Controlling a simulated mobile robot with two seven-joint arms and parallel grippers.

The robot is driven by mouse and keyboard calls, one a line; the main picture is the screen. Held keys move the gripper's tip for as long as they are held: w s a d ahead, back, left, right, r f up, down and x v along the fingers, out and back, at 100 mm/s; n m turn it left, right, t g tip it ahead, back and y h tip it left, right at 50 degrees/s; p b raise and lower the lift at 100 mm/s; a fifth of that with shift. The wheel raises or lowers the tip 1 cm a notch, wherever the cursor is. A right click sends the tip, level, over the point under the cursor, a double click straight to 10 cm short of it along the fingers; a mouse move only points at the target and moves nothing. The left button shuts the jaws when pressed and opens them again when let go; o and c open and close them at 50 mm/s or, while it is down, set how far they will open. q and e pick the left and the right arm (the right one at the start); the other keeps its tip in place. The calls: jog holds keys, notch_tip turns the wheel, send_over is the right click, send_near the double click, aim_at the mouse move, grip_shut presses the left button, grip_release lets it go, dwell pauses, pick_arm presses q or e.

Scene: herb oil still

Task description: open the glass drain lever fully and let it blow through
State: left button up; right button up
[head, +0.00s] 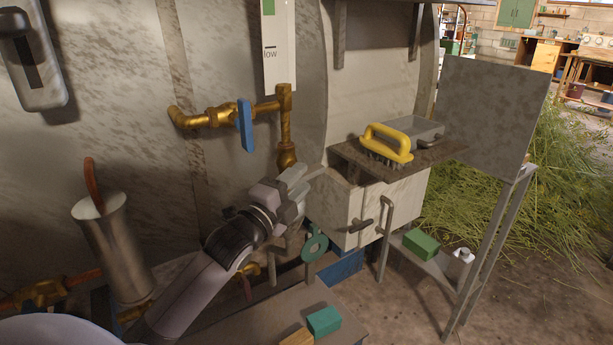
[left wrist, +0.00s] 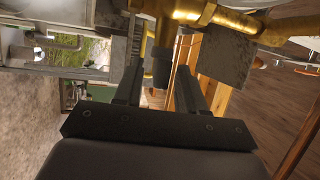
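The blue lever (head: 245,125) hangs vertically on a brass valve (head: 221,115), across its horizontal pipe, below the gauge strip marked "low" (head: 278,45). My left gripper (head: 304,185) is below and right of the lever, near the lower brass fitting (head: 286,155), apart from the blue lever. In the left wrist view the two fingers (left wrist: 158,85) are spread, with a dark stem (left wrist: 162,55) under a brass fitting (left wrist: 188,10) showing between or behind them. I cannot tell whether they touch it or which valve it belongs to. My right gripper is not in view.
A pale box (head: 345,208) with a handle stands right of the gripper, with a yellow brush (head: 388,143) on the ledge above. A metal canister (head: 112,245) stands left of my arm. A green block (head: 421,243) lies on the low shelf. Cut herbs (head: 530,185) cover the floor at right.

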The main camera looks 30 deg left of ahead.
pick_arm(q)
jog(key=shift+w+r, duration=0.2)
jog(key=shift+w, duration=1.15)
grip_shut()
